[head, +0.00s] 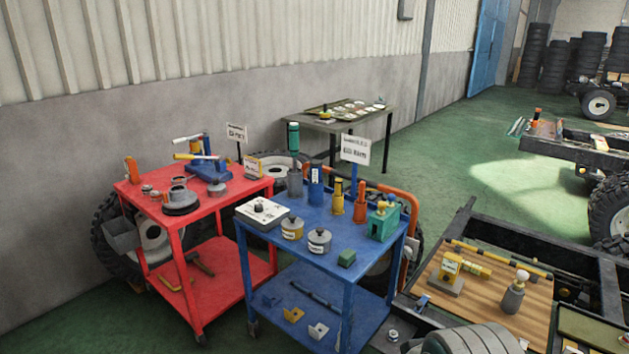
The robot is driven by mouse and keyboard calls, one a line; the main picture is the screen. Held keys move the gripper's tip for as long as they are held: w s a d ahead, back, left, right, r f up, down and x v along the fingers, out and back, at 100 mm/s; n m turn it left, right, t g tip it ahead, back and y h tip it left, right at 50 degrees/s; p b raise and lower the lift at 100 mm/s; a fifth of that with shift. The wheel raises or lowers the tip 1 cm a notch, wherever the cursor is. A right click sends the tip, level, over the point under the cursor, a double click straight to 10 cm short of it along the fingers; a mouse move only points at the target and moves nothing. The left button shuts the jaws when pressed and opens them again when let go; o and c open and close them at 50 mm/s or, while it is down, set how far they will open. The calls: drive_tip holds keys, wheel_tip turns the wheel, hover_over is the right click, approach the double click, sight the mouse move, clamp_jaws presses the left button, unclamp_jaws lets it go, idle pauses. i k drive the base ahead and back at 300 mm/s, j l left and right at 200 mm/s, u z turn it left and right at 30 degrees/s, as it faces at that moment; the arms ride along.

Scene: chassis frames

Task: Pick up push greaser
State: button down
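I cannot tell for certain which item is the push greaser. On the wooden board (492,318) at the lower right stands a small grey bottle (513,299) with a pale round knob on top, upright. To its left on the same board is a yellow tool (450,266) on a grey block, with a yellow ribbed cylinder (474,269) pointing right. The blue cart (262,243) holds several upright cylinders, among them a yellow one (338,197) and an orange one (360,207). My gripper is not in view.
A red cart (225,213) with tools stands left of the blue cart. A dark chassis frame (485,224) surrounds the wooden board. A table (318,124) stands behind. Green floor (440,165) is clear beyond the carts.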

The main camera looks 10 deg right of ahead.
sight(316, 166)
drive_tip(key=i+j+z, duration=0.1)
drive_tip(key=z, duration=0.45)
drive_tip(key=i+j+z, duration=0.4)
drive_tip(key=j, duration=0.25)
drive_tip(key=j+z, duration=0.2)
drive_tip(key=i+j+z, duration=0.15)
drive_tip(key=j, duration=0.35)
drive_tip(key=i+j, duration=0.15)
drive_tip(key=j, duration=0.4)
drive_tip(key=i+j+z, duration=0.1)
drive_tip(key=j, duration=0.45)
drive_tip(key=i+j, duration=0.1)
drive_tip(key=j, duration=0.5)
drive_tip(key=i+j, duration=0.15)
drive_tip(key=j, duration=0.4)
drive_tip(key=i+j+z, duration=0.1)
drive_tip(key=j, duration=0.45)
